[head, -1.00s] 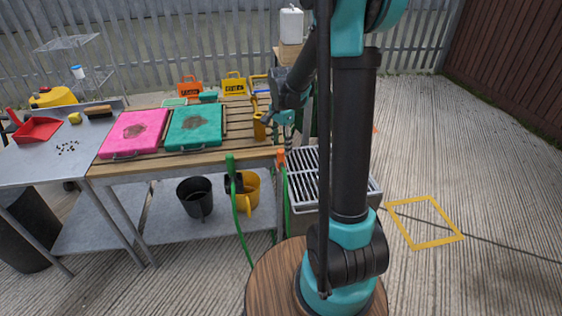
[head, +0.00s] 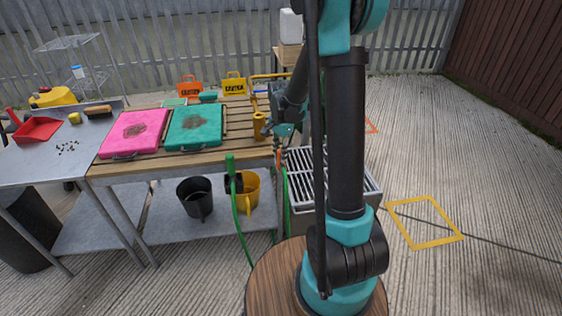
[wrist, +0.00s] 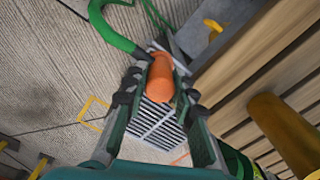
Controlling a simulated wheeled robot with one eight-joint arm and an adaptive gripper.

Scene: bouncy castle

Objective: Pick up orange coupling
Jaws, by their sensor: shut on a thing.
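The orange coupling (wrist: 161,76) is a short orange cylinder at the end of a green hose (wrist: 112,36) in the wrist view. In the head view the coupling (head: 278,157) shows as a small orange piece at the right end of the wooden-slat table, with the green hose (head: 285,190) hanging below it. My gripper (wrist: 163,84) has one finger on each side of the coupling and is shut on it. In the head view my gripper (head: 279,143) is right above the coupling and partly hides it.
A yellow cylinder (head: 259,126) stands on the slatted table (head: 240,151) close to my gripper. A metal grate (head: 305,177) lies to the right. Another green hose (head: 237,205) hangs at the table front. Pink (head: 133,133) and teal (head: 194,127) cases lie to the left.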

